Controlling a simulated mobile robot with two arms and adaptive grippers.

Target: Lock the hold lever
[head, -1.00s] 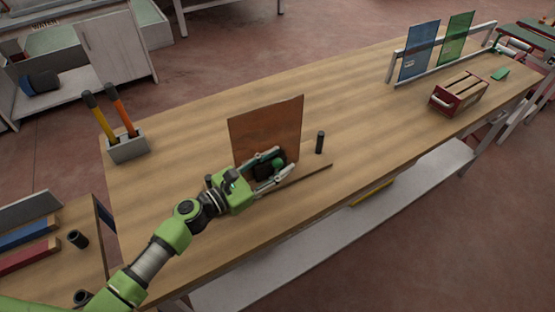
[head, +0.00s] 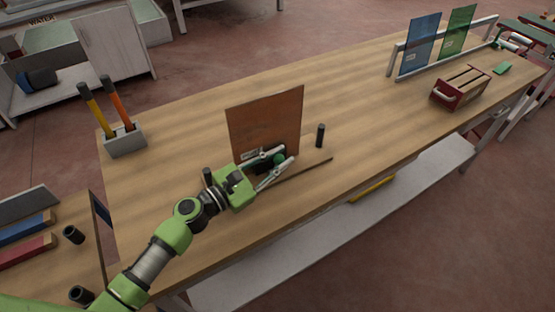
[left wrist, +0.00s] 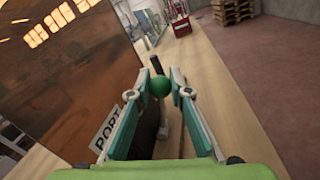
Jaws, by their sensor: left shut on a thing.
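The hold lever's green ball knob (head: 279,159) shows low in front of a brown glass pane (head: 264,120) that stands upright on the bench. My left gripper (head: 282,163) reaches in from the left and is shut on the knob. In the left wrist view the round green knob (left wrist: 160,87) sits between the two fingertips, with a dark lever part below it. The fingers hide much of the lever's base and shaft in the head view. My right gripper is in neither view.
Black posts (head: 320,135) stand by the pane, and a "PORT" label (left wrist: 106,130) is beside the left finger. A grey holder (head: 125,142) with two handled tools stands left. A red crate (head: 459,92) and a rack with blue and green panes (head: 420,45) are far right.

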